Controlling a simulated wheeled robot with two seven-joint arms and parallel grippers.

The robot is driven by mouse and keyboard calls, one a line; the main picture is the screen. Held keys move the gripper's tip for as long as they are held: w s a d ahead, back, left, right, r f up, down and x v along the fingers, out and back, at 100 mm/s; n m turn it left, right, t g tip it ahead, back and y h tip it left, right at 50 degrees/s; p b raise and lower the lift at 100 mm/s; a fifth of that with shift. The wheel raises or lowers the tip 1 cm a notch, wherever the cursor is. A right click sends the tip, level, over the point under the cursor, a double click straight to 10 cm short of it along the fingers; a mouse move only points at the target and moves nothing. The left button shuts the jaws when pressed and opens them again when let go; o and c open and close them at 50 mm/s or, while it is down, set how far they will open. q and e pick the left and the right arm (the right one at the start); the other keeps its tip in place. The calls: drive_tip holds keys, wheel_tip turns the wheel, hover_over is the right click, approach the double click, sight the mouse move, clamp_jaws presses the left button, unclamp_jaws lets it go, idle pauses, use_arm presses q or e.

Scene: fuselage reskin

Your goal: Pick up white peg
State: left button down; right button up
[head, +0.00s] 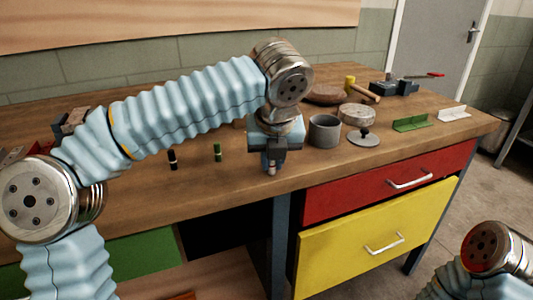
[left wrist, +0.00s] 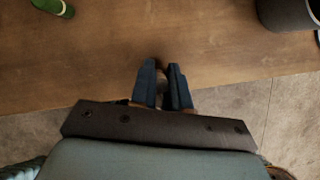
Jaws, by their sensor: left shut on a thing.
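My left gripper (head: 270,168) points down at the front edge of the workbench. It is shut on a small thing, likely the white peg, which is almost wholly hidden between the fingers. In the left wrist view the two dark blue fingers (left wrist: 166,82) are close together, and the colour of the thing between them cannot be made out. A green peg (head: 217,152) stands to the left of the gripper. It also shows in the left wrist view (left wrist: 53,7). A black peg (head: 172,160) stands further left. My right gripper is out of view.
A grey cup (head: 324,131) stands just right of the left gripper. Beyond it are a round metal stand (head: 364,138), a mallet (head: 362,88), a green bracket (head: 411,123) and a white bracket (head: 453,114). Red and yellow drawers (head: 375,245) are below the wooden bench (head: 240,177).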

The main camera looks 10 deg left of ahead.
use_arm(q)
drive_tip(key=shift+s+d, duration=0.15)
drive_tip(key=shift+s, duration=0.05)
drive_tip(key=c, duration=1)
unclamp_jaws()
drive_tip(key=v, duration=1.3)
drive_tip(key=shift+r, duration=0.35)
